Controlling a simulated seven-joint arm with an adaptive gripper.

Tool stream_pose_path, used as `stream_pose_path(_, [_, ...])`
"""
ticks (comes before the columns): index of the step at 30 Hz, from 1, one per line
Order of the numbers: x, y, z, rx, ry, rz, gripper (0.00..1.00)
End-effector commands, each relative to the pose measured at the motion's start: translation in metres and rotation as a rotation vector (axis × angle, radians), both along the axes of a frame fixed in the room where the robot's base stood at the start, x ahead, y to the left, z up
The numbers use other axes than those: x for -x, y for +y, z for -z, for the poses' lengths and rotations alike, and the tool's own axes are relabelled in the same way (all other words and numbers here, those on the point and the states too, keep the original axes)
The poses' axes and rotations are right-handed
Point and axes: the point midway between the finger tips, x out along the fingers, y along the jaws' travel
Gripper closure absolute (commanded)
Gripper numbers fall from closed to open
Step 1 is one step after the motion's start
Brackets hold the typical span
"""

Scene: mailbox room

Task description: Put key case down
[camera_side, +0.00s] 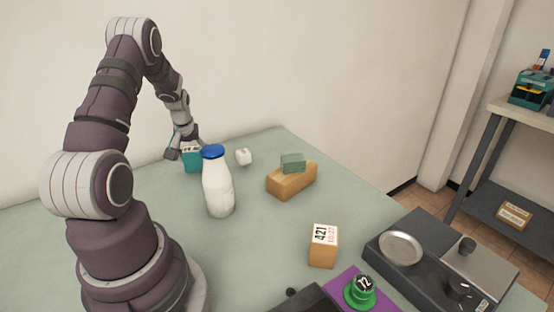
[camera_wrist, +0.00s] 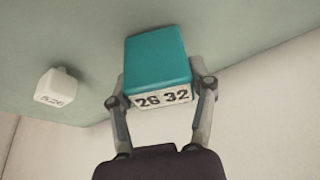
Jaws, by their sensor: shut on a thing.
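The key case looks to be the teal box with a white numbered face reading "26 32" (camera_wrist: 157,62). In the side view the teal box (camera_side: 192,161) is at the back left of the table, behind the white bottle. My gripper (camera_wrist: 160,98) has one finger on each side of the box and is shut on it. In the side view my gripper (camera_side: 184,147) reaches down over the box, partly hiding it. The box's underside is at or very near the table top; I cannot tell whether it touches.
A white bottle with a blue cap (camera_side: 218,185) stands close in front. A small white block (camera_side: 243,157) is to the right. A tan numbered box (camera_side: 323,246) and a scale-like device (camera_side: 440,262) are nearer.

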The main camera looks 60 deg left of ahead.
Motion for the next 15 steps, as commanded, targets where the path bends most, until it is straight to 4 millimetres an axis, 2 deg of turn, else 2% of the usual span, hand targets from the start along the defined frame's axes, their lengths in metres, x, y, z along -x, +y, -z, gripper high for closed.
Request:
stream_pose_path(3, [0.0001, 0.0, 0.0128, -0.001, 0.0, 0.0, 0.83])
stream_pose_path(13, [-0.0002, 0.0, 0.0159, -0.001, 0.0, 0.001, 0.83])
stream_pose_path(14, [-0.0002, 0.0001, 0.0155, -0.001, 0.0, 0.001, 0.4])
stream_pose_path(15, [-0.0003, 0.0, 0.0153, -0.001, 0.0, 0.001, 0.35])
